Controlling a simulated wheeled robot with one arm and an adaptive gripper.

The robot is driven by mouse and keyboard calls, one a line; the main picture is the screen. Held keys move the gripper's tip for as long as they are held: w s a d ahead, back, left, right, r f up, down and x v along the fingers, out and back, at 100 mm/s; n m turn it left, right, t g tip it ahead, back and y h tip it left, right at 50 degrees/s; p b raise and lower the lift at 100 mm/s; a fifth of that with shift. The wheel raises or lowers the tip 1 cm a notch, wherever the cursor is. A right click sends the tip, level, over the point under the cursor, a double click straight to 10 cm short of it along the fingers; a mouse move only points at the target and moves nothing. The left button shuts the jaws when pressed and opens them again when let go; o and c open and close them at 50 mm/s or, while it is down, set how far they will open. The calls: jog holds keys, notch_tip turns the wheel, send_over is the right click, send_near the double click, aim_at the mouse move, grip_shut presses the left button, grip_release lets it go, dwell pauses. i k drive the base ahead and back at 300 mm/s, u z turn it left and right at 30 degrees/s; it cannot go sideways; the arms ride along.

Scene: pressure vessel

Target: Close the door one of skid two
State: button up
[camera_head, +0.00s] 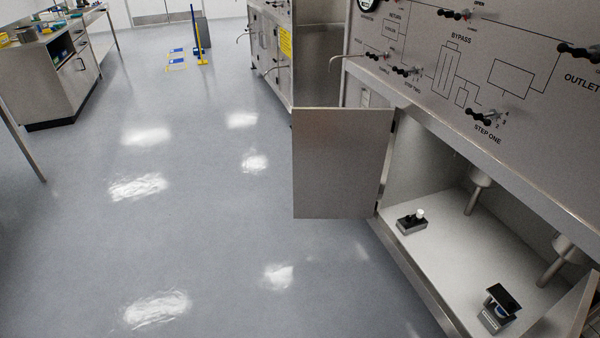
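A grey metal door (343,163) on the skid's lower cabinet stands open, swung out to the left over the floor. Its hinge side is at the cabinet's left edge. The skid (480,70) is a steel unit with a control panel of black-handled valves, marked BYPASS, OUTLET and STEP ONE. The cabinet's white inside (450,240) is exposed. Part of a second panel (578,318), perhaps another open door, shows at the bottom right corner. No number for the skid or the doors can be read. My gripper is not in this view.
A small black device with a white knob (411,222) and another black device (498,308) sit on the cabinet floor. Metal legs or pipes (474,195) stand inside. The glossy grey floor (200,220) left of the door is free. A bench (60,75) stands at the far left.

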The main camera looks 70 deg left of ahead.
aim_at(339, 152)
jog(key=u, duration=2.8)
jog(key=i, duration=5.25)
jog(key=z, duration=3.9)
